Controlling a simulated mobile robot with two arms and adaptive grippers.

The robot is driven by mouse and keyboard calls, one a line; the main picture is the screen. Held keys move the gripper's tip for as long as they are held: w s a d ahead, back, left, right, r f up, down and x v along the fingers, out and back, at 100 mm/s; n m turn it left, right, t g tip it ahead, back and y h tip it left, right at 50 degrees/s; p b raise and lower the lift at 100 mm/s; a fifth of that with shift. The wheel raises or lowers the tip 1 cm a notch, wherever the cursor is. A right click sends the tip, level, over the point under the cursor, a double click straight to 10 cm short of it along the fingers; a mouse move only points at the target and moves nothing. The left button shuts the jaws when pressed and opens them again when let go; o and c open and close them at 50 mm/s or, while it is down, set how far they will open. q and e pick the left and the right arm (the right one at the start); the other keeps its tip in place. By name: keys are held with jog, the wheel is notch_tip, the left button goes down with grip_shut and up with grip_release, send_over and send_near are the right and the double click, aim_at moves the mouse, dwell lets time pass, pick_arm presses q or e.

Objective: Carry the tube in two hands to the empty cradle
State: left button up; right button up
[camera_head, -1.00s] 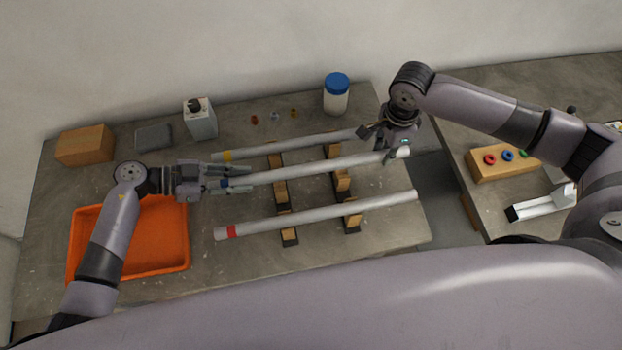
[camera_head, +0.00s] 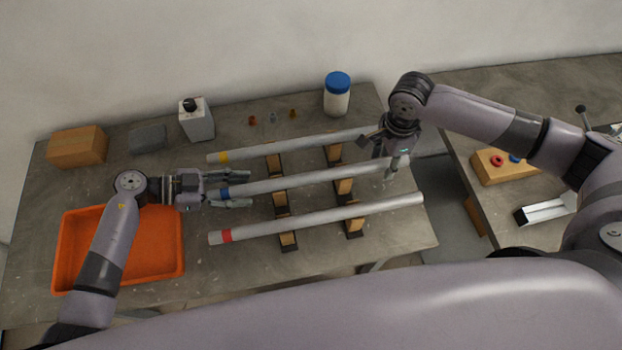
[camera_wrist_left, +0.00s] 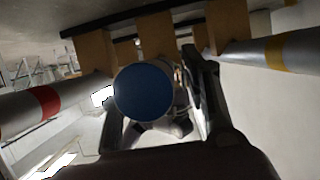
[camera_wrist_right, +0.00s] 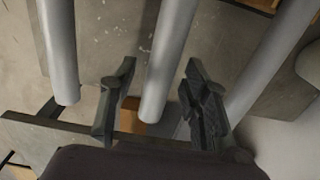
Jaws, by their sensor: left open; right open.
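Three long grey tubes lie side by side across wooden cradle blocks on two dark rails: a blue-banded tube (camera_head: 300,180) in the middle, a yellow-banded tube (camera_head: 300,146) behind, a red-banded tube (camera_head: 320,217) in front. My left gripper (camera_head: 240,190) is open, its fingers on either side of the blue-banded tube's left end. Its blue end face (camera_wrist_left: 143,92) sits between the fingers in the left wrist view. My right gripper (camera_head: 390,160) is open at that tube's right end, which shows between its fingers in the right wrist view (camera_wrist_right: 165,65). I cannot make out an empty cradle.
An orange tray (camera_head: 125,255) lies under my left arm. A wooden block (camera_head: 78,146), grey box (camera_head: 147,140), white bottle (camera_head: 197,122) and blue-lidded jar (camera_head: 337,97) stand at the back. A second table (camera_head: 465,130) is right, across a gap.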

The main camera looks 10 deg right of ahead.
pick_arm(q)
jog(key=v, duration=1.2)
pick_arm(e)
notch_tip(320, 180, up, 12)
pick_arm(q)
jog(key=shift+s+f, duration=0.1)
jog(key=shift+f, duration=0.05)
dwell(0.6)
